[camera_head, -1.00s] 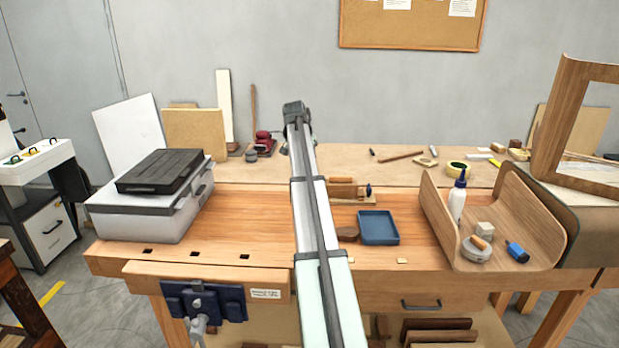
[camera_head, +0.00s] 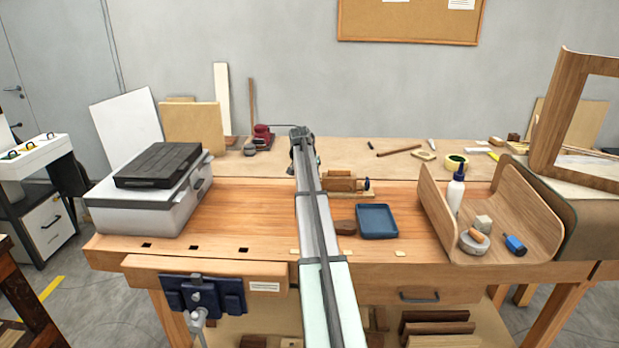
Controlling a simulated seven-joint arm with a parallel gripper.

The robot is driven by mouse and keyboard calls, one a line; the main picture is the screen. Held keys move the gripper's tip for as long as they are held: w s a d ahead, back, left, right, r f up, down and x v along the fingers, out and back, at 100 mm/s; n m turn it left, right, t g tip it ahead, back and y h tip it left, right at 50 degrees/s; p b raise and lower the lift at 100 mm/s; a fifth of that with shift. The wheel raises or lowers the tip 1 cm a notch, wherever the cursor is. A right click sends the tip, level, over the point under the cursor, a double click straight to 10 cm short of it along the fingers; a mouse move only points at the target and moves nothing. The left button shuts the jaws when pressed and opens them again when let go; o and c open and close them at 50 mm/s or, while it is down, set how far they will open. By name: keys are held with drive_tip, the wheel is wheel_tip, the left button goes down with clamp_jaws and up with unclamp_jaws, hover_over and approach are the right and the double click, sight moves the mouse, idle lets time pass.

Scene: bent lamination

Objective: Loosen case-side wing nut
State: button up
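A small wooden fixture (camera_head: 342,182) stands on the bench behind the blue tray. A dark blue knob-like part (camera_head: 367,184), possibly a wing nut, shows at its right end. The fixture's left end, on the side toward the grey case (camera_head: 150,208), is hidden behind my arm. No wing nut can be made out there. My gripper (camera_head: 302,160) is at the far end of my arm, just left of the fixture. Its fingers are mostly hidden by the arm, so its opening and any contact cannot be told.
A curved wooden shell (camera_head: 510,220) at the right holds a white bottle (camera_head: 454,194) and small items. The bench between case and arm is clear.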

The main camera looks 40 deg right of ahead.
clamp_jaws()
idle(0.5)
drive_tip(key=shift+d+n+t+y, duration=0.1)
drive_tip(key=shift+n+t+y, duration=0.25)
drive_tip(key=shift+n, duration=0.8)
drive_tip(key=shift+n+t+y, duration=0.15)
drive_tip(key=shift+n+t, duration=0.3)
drive_tip(key=shift+n, duration=0.7)
unclamp_jaws()
drive_tip(key=shift+s, duration=0.1)
